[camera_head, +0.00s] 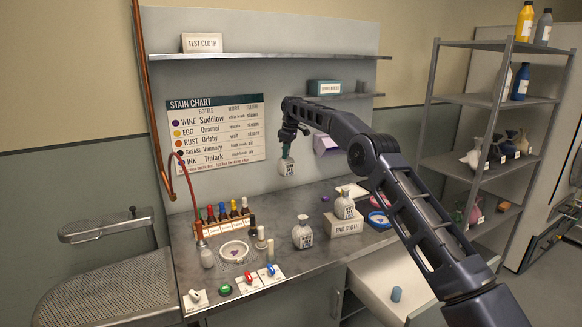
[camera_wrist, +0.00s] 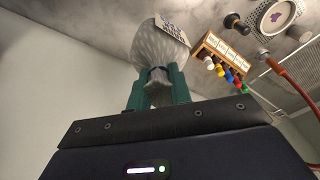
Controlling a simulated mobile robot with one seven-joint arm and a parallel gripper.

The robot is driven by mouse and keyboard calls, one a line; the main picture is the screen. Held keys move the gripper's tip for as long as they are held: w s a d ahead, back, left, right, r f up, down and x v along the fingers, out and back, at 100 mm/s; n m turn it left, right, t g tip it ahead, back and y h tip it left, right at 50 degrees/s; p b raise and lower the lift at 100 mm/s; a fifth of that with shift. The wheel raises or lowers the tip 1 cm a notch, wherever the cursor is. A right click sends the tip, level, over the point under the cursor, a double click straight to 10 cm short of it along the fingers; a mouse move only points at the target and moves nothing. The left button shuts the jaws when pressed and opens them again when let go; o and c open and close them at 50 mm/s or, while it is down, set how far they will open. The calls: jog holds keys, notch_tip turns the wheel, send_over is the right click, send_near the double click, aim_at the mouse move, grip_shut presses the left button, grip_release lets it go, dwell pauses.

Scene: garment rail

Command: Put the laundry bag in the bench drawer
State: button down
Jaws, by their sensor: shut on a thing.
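My gripper (camera_head: 286,153) is shut on the neck of a small white laundry bag (camera_head: 287,168) with a printed label. It holds the bag in the air above the back of the bench, in front of the wall panel. In the wrist view the bag (camera_wrist: 160,47) sits between the green fingers (camera_wrist: 158,84); its label is too small to read. The bench drawer (camera_head: 382,292) is pulled open at the lower right of the head view. My arm hides part of the drawer's right side.
A dropper bottle rack (camera_head: 225,225), a round dish (camera_head: 234,251) and a switch panel (camera_head: 258,279) occupy the left and front. A red hose (camera_head: 188,185) rises at left. A shelf (camera_head: 330,95) is overhead.

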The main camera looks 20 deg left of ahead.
jog(key=shift+r, duration=0.45)
jog(key=shift+w+d, duration=0.1)
jog(key=shift+d, duration=0.05)
jog(key=w+d+f, duration=0.3)
jog(key=w+d, duration=0.1)
jog(key=d, duration=0.5)
jog(key=w+d+f, duration=0.2)
jog(key=w+d, duration=0.2)
jog(key=d, duration=0.5)
jog(key=d+f, duration=0.3)
jog(key=d, duration=0.7)
jog(key=d+f, duration=0.3)
jog(key=d, duration=0.7)
jog(key=s+d+f, duration=0.4)
jog(key=s+d, duration=0.4)
jog(key=d, duration=0.2)
jog(key=s+d+f, duration=0.4)
jog(key=s+d, duration=0.3)
jog(key=d, duration=0.3)
jog(key=s+d+f, duration=0.4)
jog(key=s+d, duration=0.4)
jog(key=d, duration=0.2)
notch_tip(320, 180, down, 19)
jog(key=shift+w+f, duration=0.1)
